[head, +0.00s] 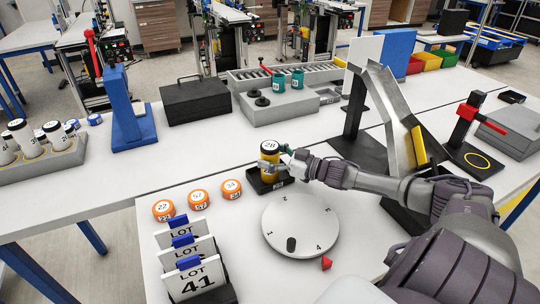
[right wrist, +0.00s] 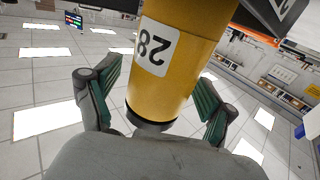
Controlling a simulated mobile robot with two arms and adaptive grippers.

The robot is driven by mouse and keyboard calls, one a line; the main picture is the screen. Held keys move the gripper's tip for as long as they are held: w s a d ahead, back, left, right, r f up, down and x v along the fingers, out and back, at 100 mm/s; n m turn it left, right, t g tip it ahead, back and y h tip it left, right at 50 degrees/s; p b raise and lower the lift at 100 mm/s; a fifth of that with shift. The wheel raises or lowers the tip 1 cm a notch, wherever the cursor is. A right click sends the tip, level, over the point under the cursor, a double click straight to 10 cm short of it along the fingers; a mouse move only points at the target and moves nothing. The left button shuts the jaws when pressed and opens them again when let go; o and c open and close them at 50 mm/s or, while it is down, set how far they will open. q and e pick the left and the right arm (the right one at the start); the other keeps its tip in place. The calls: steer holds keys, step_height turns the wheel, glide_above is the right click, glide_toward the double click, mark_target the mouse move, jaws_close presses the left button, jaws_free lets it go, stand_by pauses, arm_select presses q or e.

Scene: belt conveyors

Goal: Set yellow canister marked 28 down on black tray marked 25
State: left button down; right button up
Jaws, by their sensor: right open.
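The yellow canister (head: 268,167), with a white label reading 28, stands upright on the small black tray (head: 268,188) near the middle of the table. The tray has a small label on its front that is too small to read. My right gripper (head: 272,156) comes in from the right at the canister, with its fingers around it. In the right wrist view the canister (right wrist: 180,65) is between the green-padded fingers of the gripper (right wrist: 158,100), which stand open with gaps on both sides. My left gripper is not in view.
Orange round tins (head: 198,200) lie left of the tray. A round white dial (head: 300,226) is in front of it, and LOT cards (head: 190,265) stand at front left. A grey chute on a black stand (head: 365,151) rises right of the tray, close to my right arm.

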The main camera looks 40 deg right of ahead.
steer(key=shift+r, duration=0.15)
steer(key=shift+s+d, duration=0.15)
steer(key=shift+s, duration=0.3)
steer(key=p+v, duration=0.2)
steer(key=v, duration=0.9)
